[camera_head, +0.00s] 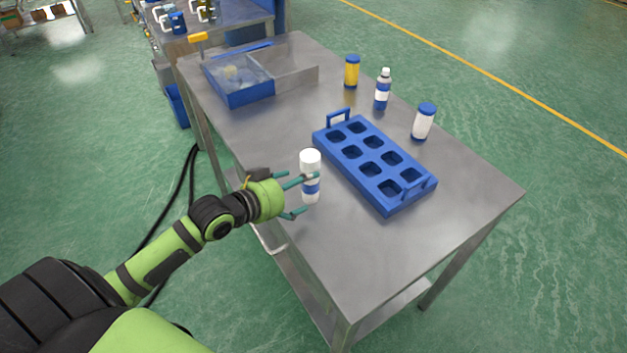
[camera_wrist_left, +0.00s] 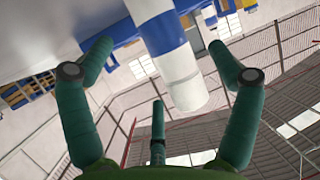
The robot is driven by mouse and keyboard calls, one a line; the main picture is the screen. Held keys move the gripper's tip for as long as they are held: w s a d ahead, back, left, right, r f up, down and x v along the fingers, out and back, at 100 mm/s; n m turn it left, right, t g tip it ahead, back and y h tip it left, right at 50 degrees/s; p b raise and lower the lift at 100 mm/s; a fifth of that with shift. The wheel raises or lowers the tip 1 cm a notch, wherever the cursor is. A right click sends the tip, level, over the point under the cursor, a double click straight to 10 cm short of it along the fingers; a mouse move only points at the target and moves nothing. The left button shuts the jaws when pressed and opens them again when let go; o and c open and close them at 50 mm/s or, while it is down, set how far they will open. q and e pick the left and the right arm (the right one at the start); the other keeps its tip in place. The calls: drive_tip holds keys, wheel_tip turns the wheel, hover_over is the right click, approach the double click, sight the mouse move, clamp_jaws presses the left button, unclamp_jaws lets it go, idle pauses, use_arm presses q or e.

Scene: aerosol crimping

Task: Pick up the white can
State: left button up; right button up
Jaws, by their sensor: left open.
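A white can with a blue band (camera_head: 310,162) stands upright on the metal table, close to its left edge. My left gripper (camera_head: 306,193) is open at this can, with green fingers on either side of it. In the left wrist view the can (camera_wrist_left: 180,75) shows between the spread fingers of the gripper (camera_wrist_left: 160,85). I cannot tell whether any finger touches it. Another white can with a blue lid (camera_head: 422,124) stands upright behind the blue rack, clear of the gripper. My right gripper is not in view.
A blue rack with empty square pockets and two handles (camera_head: 398,203) lies just right of the gripper. A yellow can (camera_head: 351,74) and a blue-labelled bottle (camera_head: 382,92) stand behind it. A clear-sided blue bin (camera_head: 245,96) sits farther back. The table's near end (camera_head: 380,255) is bare.

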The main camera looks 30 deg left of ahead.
sight(307, 184)
use_arm(q)
drive_tip(key=shift+w+d+f, duration=0.15)
drive_tip(key=shift+w+f, duration=0.05)
drive_tip(key=shift+w, duration=0.2)
drive_tip(key=p+x, duration=0.1)
drive_tip(key=x, duration=0.1)
drive_tip(key=shift+w+f, duration=0.3)
drive_tip(key=shift+x, duration=0.85)
drive_tip(key=shift+f, duration=0.1)
drive_tip(key=c, duration=1.4)
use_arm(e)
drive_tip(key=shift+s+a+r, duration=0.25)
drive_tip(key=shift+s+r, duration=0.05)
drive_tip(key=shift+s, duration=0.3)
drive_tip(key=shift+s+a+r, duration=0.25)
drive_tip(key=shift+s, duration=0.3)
